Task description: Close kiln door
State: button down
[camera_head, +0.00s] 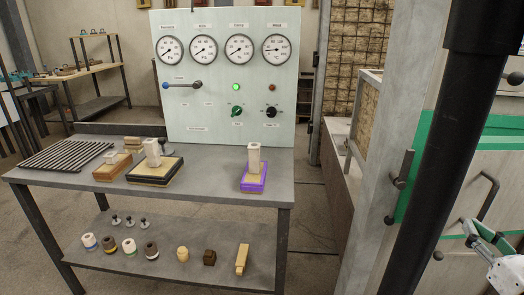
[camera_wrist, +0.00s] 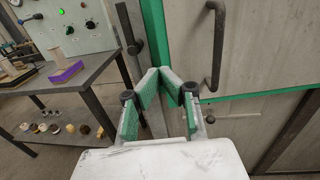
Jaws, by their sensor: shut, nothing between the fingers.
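The kiln door (camera_head: 450,160) is a grey panel with green trim at the right of the head view. It appears swung open, with its brick-lined inner side (camera_head: 366,115) facing left. Its dark bar handle (camera_head: 487,197) also shows in the wrist view (camera_wrist: 217,55). My gripper (camera_head: 478,232) is partly cut off at the right edge of the head view, below the handle. In the wrist view my gripper (camera_wrist: 161,78) has its green-padded fingers brought together, empty, left of and below the handle. I cannot tell whether the fingertips touch the door.
A brick-lined kiln wall (camera_head: 355,50) stands behind the door. A dark latch lever (camera_head: 402,170) sits near the door's edge. A metal table (camera_head: 215,180) with moulds and a gauge panel (camera_head: 225,75) stands to the left. Bare floor (camera_head: 315,235) separates table and door.

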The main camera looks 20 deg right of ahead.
aim_at(439, 195)
jog(key=shift+b+x, duration=0.9)
jog(key=shift+x, duration=3.85)
jog(key=shift+a+f, duration=0.1)
